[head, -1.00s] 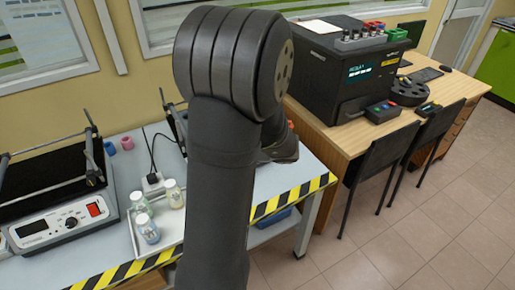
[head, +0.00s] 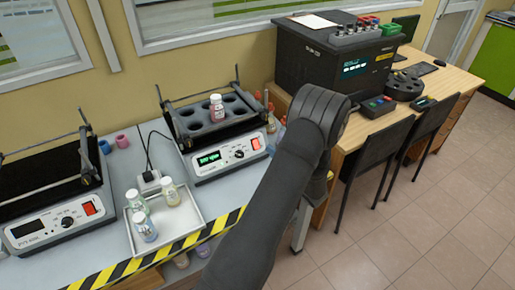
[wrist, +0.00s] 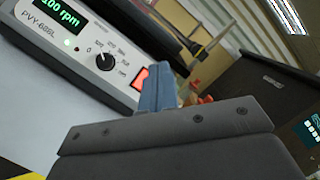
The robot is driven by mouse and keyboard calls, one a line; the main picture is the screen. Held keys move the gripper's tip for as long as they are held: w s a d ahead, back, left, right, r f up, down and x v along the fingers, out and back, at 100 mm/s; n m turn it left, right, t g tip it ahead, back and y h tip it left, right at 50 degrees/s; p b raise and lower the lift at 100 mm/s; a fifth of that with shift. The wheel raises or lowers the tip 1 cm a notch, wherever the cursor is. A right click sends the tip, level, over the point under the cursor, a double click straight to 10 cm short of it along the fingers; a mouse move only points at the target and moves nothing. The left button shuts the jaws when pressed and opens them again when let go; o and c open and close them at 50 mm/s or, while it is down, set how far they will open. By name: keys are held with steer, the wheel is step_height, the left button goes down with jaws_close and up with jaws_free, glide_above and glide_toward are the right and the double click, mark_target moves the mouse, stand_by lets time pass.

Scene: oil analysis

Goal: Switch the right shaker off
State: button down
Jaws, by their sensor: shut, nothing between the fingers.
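The right shaker (head: 238,166) stands on the bench in the head view, with a lit green display (head: 209,158) and a red switch (head: 256,143) at the right of its front panel. In the wrist view its panel shows a lit rpm display (wrist: 62,12), a black knob (wrist: 106,61) and the red switch (wrist: 140,79). My gripper (wrist: 158,88) is shut and empty, its blue fingers close beside the switch and partly over it. I cannot tell whether they touch. My arm largely hides the gripper in the head view.
A bottle (head: 217,107) stands in the right shaker's rack. The left shaker (head: 52,226) has a dark display. A white tray (head: 192,223) with several bottles lies between them. Small bottles stand close to the right shaker's right side. A black analyser (head: 335,65) is on the wooden desk.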

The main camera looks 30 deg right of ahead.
mark_target(256, 143)
steer(key=shift+s+d+f+h, duration=0.15)
steer(key=shift+d+f+h, duration=0.15)
steer(key=shift+d, duration=0.05)
steer(key=shift+w+f, duration=0.85)
steer(key=shift+w, duration=0.35)
steer(key=shift+w+f, duration=0.8)
steer(key=shift+w, duration=0.45)
steer(key=shift+w+f, duration=0.85)
steer(key=shift+w, duration=0.35)
steer(key=shift+w+f, duration=0.25)
steer(key=shift+w, duration=0.1)
steer(key=shift+w+f, duration=0.15)
steer(key=shift+w, duration=0.1)
steer(key=shift+s, duration=0.1)
steer(key=shift+s+r, duration=0.4)
steer(key=shift+s, duration=0.15)
